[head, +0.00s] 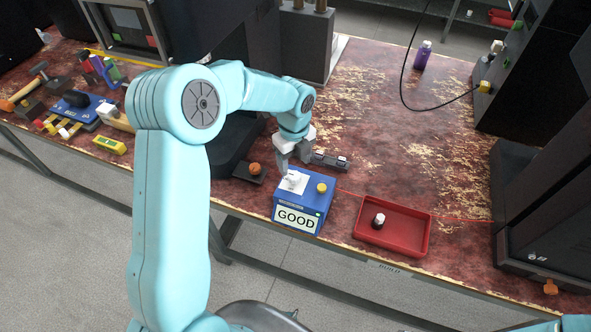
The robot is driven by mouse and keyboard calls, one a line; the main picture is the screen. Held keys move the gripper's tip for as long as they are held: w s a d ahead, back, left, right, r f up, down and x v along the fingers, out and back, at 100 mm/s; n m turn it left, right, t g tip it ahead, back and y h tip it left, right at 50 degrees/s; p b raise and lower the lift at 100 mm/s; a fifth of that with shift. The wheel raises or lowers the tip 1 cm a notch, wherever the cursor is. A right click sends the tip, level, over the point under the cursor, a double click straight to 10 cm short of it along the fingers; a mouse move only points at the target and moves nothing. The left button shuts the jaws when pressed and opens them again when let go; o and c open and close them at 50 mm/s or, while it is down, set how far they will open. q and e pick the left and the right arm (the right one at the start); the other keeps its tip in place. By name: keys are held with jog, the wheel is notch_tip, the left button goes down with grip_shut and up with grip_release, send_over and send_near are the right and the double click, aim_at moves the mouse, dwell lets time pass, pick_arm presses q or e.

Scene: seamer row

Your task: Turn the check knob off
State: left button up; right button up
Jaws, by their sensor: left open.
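A blue box (318,206) with a "GOOD" sign (297,219) on its front stands near the table's front edge. On its top are a white plate with a small white knob (293,180) and a yellow button (321,188). I take the white knob for the check knob, but its setting is too small to read. My left gripper (294,168) is open, pointing down just above and behind the knob. One finger is close to the knob; I cannot tell whether it touches. My right gripper is out of view.
A red tray (423,232) holding a small black-and-white item (379,221) stands right of the box. A black block with an orange knob (254,169) is at its left. A dark switch strip (331,160) lies behind. Dark machines flank the worn table, whose back right middle is mostly clear.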

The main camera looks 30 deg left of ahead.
aim_at(294, 176)
pick_arm(q)
notch_tip(294, 176, down, 4)
jog(key=shift+f, duration=0.6)
jog(key=shift+s+a, duration=0.1)
jog(key=shift+c, duration=0.3)
jog(key=c, duration=1)
jog(key=shift+o, duration=0.2)
